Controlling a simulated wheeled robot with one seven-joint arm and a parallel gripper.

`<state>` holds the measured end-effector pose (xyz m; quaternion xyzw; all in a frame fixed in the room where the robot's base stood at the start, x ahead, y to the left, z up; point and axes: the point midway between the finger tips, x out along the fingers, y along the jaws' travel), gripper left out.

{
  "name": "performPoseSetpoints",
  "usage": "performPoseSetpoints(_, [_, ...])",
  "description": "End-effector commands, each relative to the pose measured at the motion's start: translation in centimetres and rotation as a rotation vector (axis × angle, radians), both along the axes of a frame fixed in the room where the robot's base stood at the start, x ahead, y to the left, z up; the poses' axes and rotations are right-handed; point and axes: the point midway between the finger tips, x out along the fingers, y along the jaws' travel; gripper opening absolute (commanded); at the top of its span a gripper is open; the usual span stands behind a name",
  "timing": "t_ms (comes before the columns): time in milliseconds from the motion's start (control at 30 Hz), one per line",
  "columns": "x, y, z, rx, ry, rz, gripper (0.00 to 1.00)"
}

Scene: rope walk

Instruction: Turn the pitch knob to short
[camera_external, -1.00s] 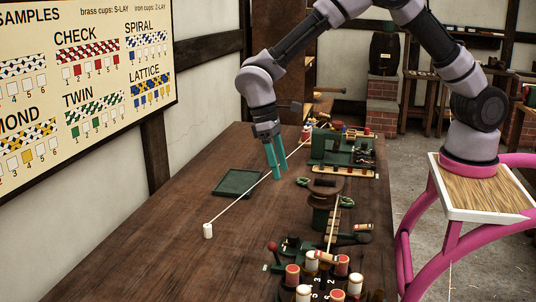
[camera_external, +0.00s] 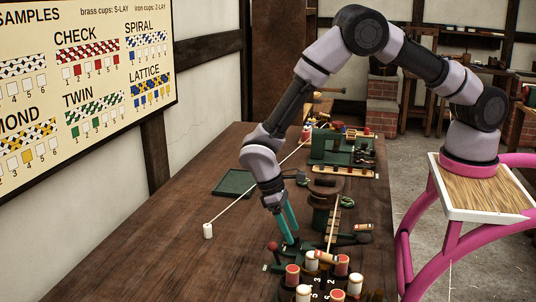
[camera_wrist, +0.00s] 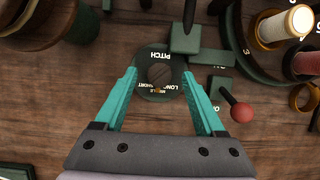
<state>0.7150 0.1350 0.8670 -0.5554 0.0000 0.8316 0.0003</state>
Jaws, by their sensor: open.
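The pitch knob (camera_wrist: 159,74) is a small brown slotted knob on a round dark green dial (camera_wrist: 153,56) lettered PITCH, LONG, MIDDLE and SHORT. It shows in the wrist view between my fingers. A short mark points toward the MIDDLE lettering. My gripper (camera_wrist: 160,80) has teal fingers, open and on either side of the dial, with nothing held; contact is not visible. In the external view my gripper (camera_external: 290,240) points down just above the near machine, and the knob is hidden behind the fingers there.
A red-tipped lever (camera_wrist: 241,112) stands right of my right finger. Bobbins (camera_wrist: 285,24) stand on a ring at the upper right. A brown wooden spool (camera_external: 325,186) stands behind my gripper, and a white cord post (camera_external: 208,231) to the left.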

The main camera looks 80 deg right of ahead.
Motion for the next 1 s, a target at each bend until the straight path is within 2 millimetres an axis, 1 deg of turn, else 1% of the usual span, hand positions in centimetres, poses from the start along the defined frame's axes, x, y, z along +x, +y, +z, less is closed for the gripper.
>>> performPoseSetpoints(100, [-0.32,-0.03,-0.7,-0.001,0.001,0.0,0.72])
performPoseSetpoints(367, [-0.38,-0.01,-0.83,-0.001,0.0,0.0,0.72])
performPoseSetpoints(400, [-0.37,-0.01,-0.83,-0.001,0.0,0.0,0.68])
performPoseSetpoints(467, [-0.36,-0.01,-0.82,-0.001,0.0,0.0,0.45])
performPoseSetpoints(500, [-0.36,-0.01,-0.81,-0.001,0.0,0.0,0.3])
performPoseSetpoints(567, [-0.36,-0.01,-0.81,-0.001,0.0,0.0,0.07])
performPoseSetpoints(600, [-0.36,-0.01,-0.81,-0.001,0.0,0.0,0.0])
performPoseSetpoints(833, [-0.33,-0.04,-0.78,-0.001,0.0,-0.015,0.0])
performPoseSetpoints(1000, [-0.3,-0.09,-0.75,0.0,-0.001,-0.074,0.0])
